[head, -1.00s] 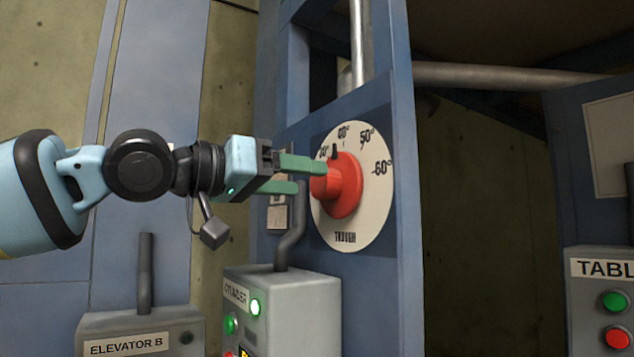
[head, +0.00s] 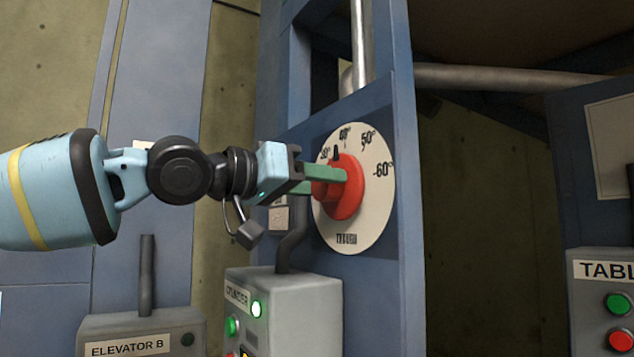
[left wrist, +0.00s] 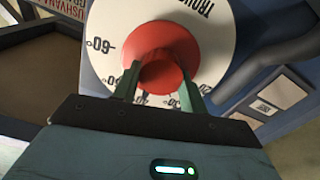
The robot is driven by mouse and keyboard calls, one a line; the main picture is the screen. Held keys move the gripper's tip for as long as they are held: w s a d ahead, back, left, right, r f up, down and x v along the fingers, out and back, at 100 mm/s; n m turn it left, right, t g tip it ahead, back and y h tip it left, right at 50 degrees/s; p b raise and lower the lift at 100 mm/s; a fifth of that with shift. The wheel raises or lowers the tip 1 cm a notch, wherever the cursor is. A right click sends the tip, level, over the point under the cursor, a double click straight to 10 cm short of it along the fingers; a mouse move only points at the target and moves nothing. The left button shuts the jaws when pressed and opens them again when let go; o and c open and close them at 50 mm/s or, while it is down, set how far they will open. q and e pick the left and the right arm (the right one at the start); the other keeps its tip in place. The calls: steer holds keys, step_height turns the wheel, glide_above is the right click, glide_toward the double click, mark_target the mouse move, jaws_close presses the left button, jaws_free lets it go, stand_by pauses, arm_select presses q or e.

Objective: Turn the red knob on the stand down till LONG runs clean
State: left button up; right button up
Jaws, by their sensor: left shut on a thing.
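The red knob (head: 347,199) sits in the middle of a round white dial (head: 377,209) marked in degrees, with "TROUGH" at the bottom. The dial is on a blue stand. A black pointer (head: 336,153) shows at the knob's upper left, near the left-hand degree mark. My left gripper (head: 330,180) is shut on the knob's raised grip, its green fingers on either side. In the left wrist view the knob (left wrist: 162,70) stands between the two fingers (left wrist: 160,92). My right gripper is in neither view. No LONG label or readout is in view.
A grey "CYLINDER" control box (head: 290,300) with lit green lights stands below the dial. An "ELEVATOR B" box (head: 140,325) is at lower left, and a "TABL..." box (head: 600,290) at right. A grey conduit (head: 291,245) runs up beside the dial.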

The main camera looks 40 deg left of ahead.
arm_select(q)
steer(key=shift+n, duration=0.4)
steer(key=n, duration=0.2)
steer(key=shift+n, duration=0.3)
steer(key=shift+a+f+n, duration=0.1)
steer(key=shift+n, duration=2.1)
steer(key=o, duration=1)
steer(key=shift+c, duration=0.2)
